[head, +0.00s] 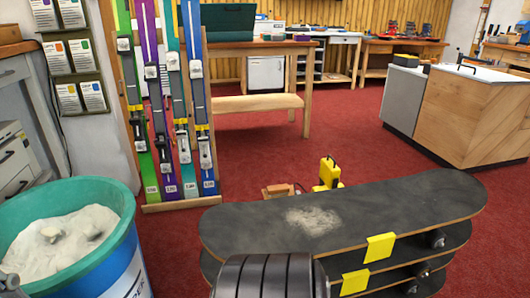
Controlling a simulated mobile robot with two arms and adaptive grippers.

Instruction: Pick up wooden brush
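A small orange-brown wooden block (279,190), which may be the wooden brush, shows just behind the far edge of the top skateboard deck. Its lower part is hidden by the deck, and I cannot make out bristles. Neither of my grippers can be made out in the head view. Nothing is seen touching the wooden block.
Stacked dark decks (400,205) with yellow tags fill the front right; the top one has a pale dusty patch. A yellow object (329,173) stands behind them. A teal-rimmed tub (125,205) of white powder is at left, near a ski rack (180,207). Red carpet is open beyond.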

